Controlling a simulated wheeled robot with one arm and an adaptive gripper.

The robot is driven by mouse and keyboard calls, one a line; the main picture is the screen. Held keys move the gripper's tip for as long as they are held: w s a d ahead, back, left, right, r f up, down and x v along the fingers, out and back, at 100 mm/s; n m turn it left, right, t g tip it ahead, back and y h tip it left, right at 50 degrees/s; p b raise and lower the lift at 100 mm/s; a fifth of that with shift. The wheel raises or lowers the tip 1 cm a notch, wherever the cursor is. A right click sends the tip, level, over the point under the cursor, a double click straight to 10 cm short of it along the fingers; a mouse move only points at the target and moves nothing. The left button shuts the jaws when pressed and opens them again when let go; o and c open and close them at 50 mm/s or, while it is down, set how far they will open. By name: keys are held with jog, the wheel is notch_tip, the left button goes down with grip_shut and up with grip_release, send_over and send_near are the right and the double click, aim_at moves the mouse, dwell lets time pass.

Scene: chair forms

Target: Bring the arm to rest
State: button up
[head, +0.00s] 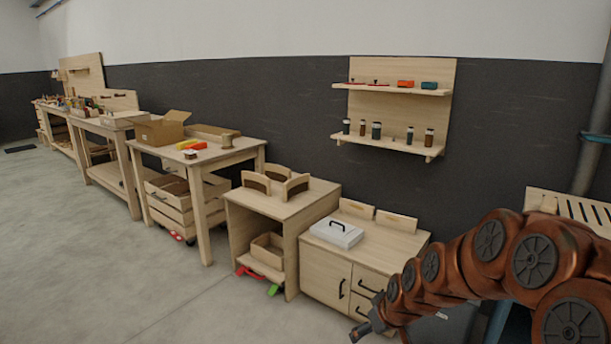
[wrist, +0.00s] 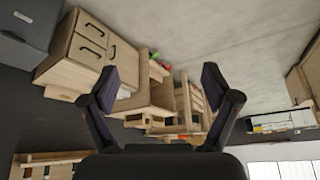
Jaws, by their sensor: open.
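My copper-coloured arm reaches in from the right of the head view, above the floor and in front of the low cabinet. My gripper (head: 362,329) is small and dark at the arm's far end, low in that view. In the wrist view my gripper (wrist: 160,88) is open, with its two dark fingers spread wide and nothing between them. The furniture shows upside down beyond the fingers. My gripper appears to touch nothing.
A low cabinet (head: 327,275) bearing a white case (head: 337,232) stands behind my gripper. A small open bench (head: 290,206) and longer workbenches line the wall to the left. A wall shelf (head: 385,90) holds jars. The floor (head: 110,270) at left is clear.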

jog(key=s+r+m+g+p, duration=0.1)
jog(key=s+r, duration=0.5)
jog(key=s, duration=0.6)
jog(key=s+d+r+m+g+h+p, duration=0.1)
jog(key=s+r+p, duration=0.4)
jog(key=s, duration=0.7)
jog(key=s+d+r+m+g+h+p, duration=0.1)
jog(key=s+r+g+p, duration=0.3)
jog(key=s+r, duration=0.5)
jog(key=s+m, duration=0.1)
jog(key=s, duration=0.3)
jog(key=shift+d+m+g, duration=0.25)
jog(key=shift+m+g, duration=0.05)
